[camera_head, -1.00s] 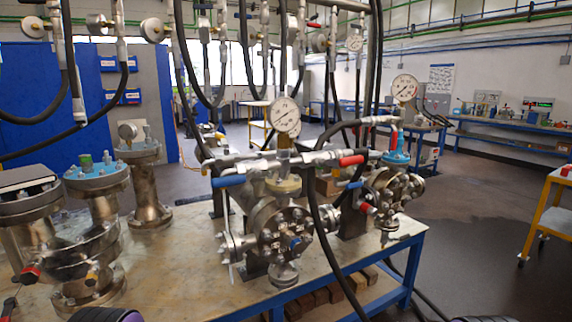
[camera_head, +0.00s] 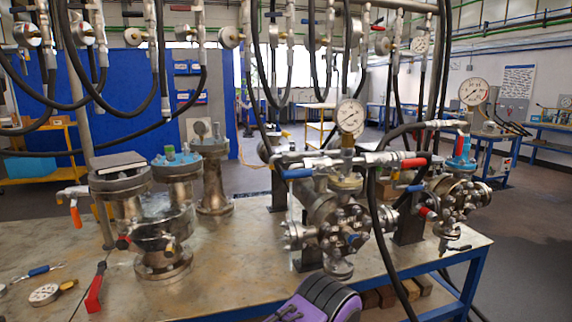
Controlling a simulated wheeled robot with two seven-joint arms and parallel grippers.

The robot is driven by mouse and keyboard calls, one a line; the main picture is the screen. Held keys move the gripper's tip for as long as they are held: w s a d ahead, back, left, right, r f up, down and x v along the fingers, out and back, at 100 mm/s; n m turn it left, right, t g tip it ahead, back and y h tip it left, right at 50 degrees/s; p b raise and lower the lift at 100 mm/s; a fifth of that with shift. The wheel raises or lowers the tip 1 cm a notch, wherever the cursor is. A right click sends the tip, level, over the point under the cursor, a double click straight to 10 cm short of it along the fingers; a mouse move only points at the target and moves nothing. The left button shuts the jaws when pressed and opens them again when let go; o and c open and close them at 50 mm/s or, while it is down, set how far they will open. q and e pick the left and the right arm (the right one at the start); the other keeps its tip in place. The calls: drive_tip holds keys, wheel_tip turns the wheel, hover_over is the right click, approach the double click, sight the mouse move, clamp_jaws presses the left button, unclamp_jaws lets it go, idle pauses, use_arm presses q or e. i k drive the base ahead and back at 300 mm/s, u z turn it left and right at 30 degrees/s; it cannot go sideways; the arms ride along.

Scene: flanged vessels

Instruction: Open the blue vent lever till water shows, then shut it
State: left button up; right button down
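A blue lever (camera_head: 297,173) sits on the upper left of the middle flanged vessel (camera_head: 335,225), below a pressure gauge (camera_head: 350,116). The lever lies roughly level. Another blue lever (camera_head: 413,188) shows on the right vessel (camera_head: 455,195). I cannot tell from the frames which one is the vent. No water shows at either. A purple and black part of my arm stands at the bottom centre, in front of the bench. I cannot tell which arm it is. No gripper fingers are in view, and nothing touches the levers.
A red lever (camera_head: 412,163) is on the pipe between the vessels. Black hoses (camera_head: 372,200) hang in front of the middle vessel. Flanged vessels (camera_head: 160,225) stand left on the bench (camera_head: 225,280). A red-handled tool (camera_head: 95,290) and a loose gauge (camera_head: 44,294) lie on the bench.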

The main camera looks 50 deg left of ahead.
sight(291, 174)
drive_tip(key=k, duration=0.75)
drive_tip(key=u, duration=1.4)
drive_tip(key=i, duration=0.3)
drive_tip(key=u, duration=0.1)
